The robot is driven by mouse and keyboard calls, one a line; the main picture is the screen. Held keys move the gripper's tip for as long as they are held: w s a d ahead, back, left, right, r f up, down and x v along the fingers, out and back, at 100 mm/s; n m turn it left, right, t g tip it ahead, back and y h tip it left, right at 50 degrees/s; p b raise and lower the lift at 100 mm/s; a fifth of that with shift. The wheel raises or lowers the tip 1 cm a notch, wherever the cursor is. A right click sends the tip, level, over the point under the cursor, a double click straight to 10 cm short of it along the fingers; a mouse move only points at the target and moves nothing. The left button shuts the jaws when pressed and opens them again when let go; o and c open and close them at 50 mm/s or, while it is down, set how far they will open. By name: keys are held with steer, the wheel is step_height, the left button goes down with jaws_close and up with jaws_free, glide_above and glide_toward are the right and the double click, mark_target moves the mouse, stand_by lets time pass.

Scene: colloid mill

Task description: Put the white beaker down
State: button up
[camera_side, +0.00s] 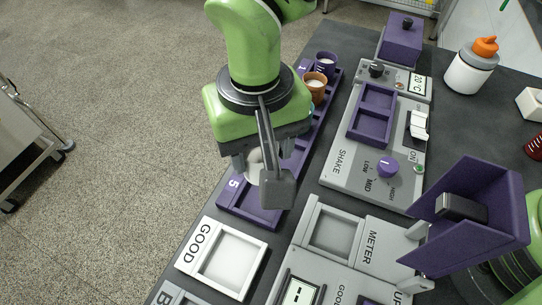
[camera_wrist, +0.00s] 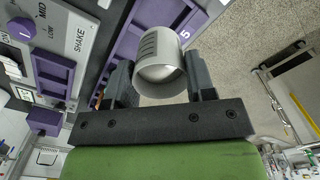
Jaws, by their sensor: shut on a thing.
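The white beaker (camera_side: 254,161) is between the fingers of my gripper (camera_side: 260,172), mostly hidden in the side view by my fingers. In the wrist view the beaker (camera_wrist: 158,55) shows clearly, with dark marks on its wall, and my gripper (camera_wrist: 158,78) is shut on it from both sides. The beaker is over the near end of the purple rack (camera_side: 232,205), by the slot numbered 5. The rack also shows in the wrist view (camera_wrist: 125,62). I cannot tell whether the beaker touches the rack.
A brown cup (camera_side: 315,88) and a purple cup (camera_side: 326,62) stand at the rack's far end. The shaker (camera_side: 340,165) is to the right. The GOOD tray (camera_side: 208,277) and the meter (camera_side: 372,238) are in front; the tray is empty. A purple panel (camera_side: 485,215) stands at the right.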

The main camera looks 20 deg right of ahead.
steer(key=shift+r, duration=0.7)
steer(key=shift+w+d, duration=0.1)
steer(key=shift+d, duration=0.05)
steer(key=w+d+m, duration=0.2)
steer(key=w+d, duration=0.2)
steer(key=d, duration=0.8)
steer(key=w+d+m, duration=0.2)
steer(key=w+d, duration=0.2)
steer(key=d, duration=0.8)
steer(key=s+d+m, duration=0.3)
steer(key=s+d, duration=0.4)
steer(key=d, duration=0.4)
steer(key=s+d+m, duration=0.2)
steer(key=s+d, duration=0.5)
steer(key=d, duration=0.3)
step_height(320, 180, down, 10)
steer(key=shift+s+d+f, duration=0.1)
steer(key=shift+d, duration=0.05)
